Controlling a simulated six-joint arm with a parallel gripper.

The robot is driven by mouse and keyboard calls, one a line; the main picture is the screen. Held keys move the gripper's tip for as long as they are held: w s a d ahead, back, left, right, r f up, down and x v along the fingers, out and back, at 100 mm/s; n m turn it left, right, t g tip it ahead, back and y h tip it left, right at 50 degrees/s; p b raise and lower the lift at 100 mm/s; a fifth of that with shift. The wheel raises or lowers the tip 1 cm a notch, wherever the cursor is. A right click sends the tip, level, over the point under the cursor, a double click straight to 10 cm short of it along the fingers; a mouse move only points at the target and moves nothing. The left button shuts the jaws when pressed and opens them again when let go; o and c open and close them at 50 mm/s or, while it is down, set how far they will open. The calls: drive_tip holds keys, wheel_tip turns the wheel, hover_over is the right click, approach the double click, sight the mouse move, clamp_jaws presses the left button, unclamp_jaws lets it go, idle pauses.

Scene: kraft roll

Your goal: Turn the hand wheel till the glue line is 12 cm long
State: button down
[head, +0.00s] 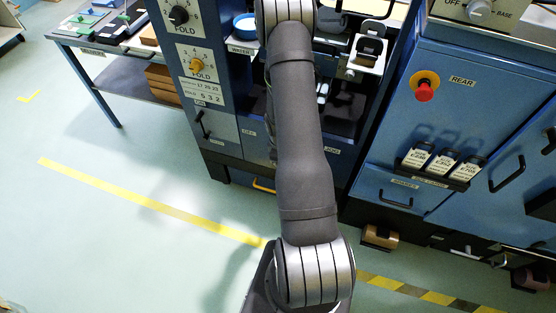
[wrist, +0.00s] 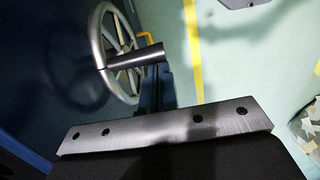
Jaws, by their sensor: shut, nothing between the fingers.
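The hand wheel (wrist: 112,50) shows in the wrist view at the upper left, a grey metal rim with spokes, seen at a slant. Its dark, tapered handle (wrist: 137,57) sticks out to the right from the wheel. My gripper (wrist: 157,75) points up the picture from the metal bar at its base. Its narrow dark fingers are shut and empty, with their tips close to the outer end of the handle. I cannot tell whether they touch it. In the head view my arm hides the gripper, and no hand wheel can be made out. I cannot make out a glue line in either view.
A panel with dials (head: 196,66) stands left of my arm, and a side table (head: 101,60) further left. The floor with yellow tape (head: 150,203) is open.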

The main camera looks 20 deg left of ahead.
drive_tip(key=d+f, duration=0.2)
drive_tip(key=d, duration=0.5)
drive_tip(key=shift+d+f, duration=0.15)
drive_tip(key=shift+f, duration=0.1)
idle(0.5)
idle(0.3)
